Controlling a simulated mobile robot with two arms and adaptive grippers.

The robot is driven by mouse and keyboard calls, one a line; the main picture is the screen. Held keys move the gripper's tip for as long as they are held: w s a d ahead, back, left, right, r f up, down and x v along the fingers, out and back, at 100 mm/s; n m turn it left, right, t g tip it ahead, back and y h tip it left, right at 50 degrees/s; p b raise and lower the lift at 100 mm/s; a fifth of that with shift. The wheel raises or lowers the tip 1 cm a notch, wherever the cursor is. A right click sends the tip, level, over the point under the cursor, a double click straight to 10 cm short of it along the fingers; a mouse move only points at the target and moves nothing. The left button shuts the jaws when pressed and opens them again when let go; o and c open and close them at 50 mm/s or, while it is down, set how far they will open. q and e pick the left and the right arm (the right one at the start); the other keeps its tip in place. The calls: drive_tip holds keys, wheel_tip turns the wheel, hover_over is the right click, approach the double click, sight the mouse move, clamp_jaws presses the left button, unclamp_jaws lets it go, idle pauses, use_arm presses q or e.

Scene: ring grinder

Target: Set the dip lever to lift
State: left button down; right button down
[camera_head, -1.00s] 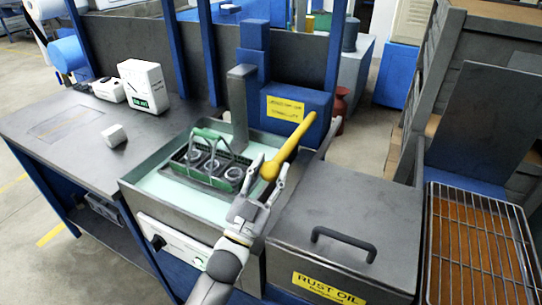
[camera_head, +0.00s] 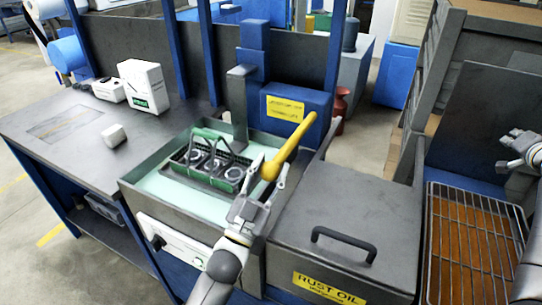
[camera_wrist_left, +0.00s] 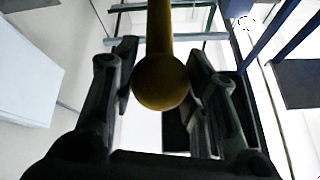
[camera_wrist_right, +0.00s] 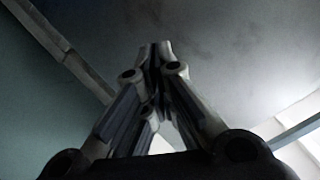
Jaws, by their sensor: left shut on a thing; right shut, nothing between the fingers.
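The dip lever is a yellow bar (camera_head: 295,139) with a round knob. It slants from the blue dip unit (camera_head: 278,97), which bears a yellow label, down toward the front. My left gripper (camera_head: 269,179) is shut on the knob end of the lever. In the left wrist view the yellow knob (camera_wrist_left: 161,81) sits between the fingers. A green-handled basket (camera_head: 209,166) with several grey rings sits in the tank of pale green liquid (camera_head: 160,187), beside the grey dip arm (camera_head: 239,105). My right gripper (camera_head: 512,150) is shut and empty at the right edge.
A lidded rust oil box (camera_head: 345,215) with a dark handle stands right of the tank. A wire rack (camera_head: 470,250) lies further right, below my right gripper. A white box (camera_head: 144,86) and a small pale block (camera_head: 114,135) stand on the left bench.

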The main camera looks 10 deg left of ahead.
drive_tip(key=s+a+r+n+y, duration=0.1)
drive_tip(key=a+r+n+y, duration=0.4)
drive_tip(key=a, duration=0.7)
drive_tip(key=s+a+r+n+y, duration=0.1)
drive_tip(key=a+r+n, duration=0.4)
drive_tip(key=a, duration=0.6)
drive_tip(key=s+a+r+n+y, duration=0.1)
drive_tip(key=a+r+n+y, duration=0.2)
drive_tip(key=a+r, duration=0.65)
drive_tip(key=s+a+f+n+g+y, duration=0.1)
drive_tip(key=s+a+n+g, duration=0.2)
drive_tip(key=a, duration=0.4)
drive_tip(key=s+a+n+y, duration=0.2)
drive_tip(key=s+a+n, duration=0.1)
drive_tip(key=s+a, duration=0.3)
use_arm(q)
drive_tip(key=shift+h, duration=0.3)
use_arm(e)
drive_tip(key=s+a+f+n+g, duration=0.3)
drive_tip(key=s+a+n, duration=0.1)
drive_tip(key=s+a, duration=0.3)
use_arm(q)
drive_tip(key=shift+r, duration=0.1)
use_arm(e)
drive_tip(key=n+g, duration=0.2)
drive_tip(key=n, duration=0.1)
hover_over(271, 175)
drive_tip(key=shift+y, duration=0.3)
drive_tip(key=shift+f, duration=6.5)
drive_tip(key=shift+f, duration=0.1)
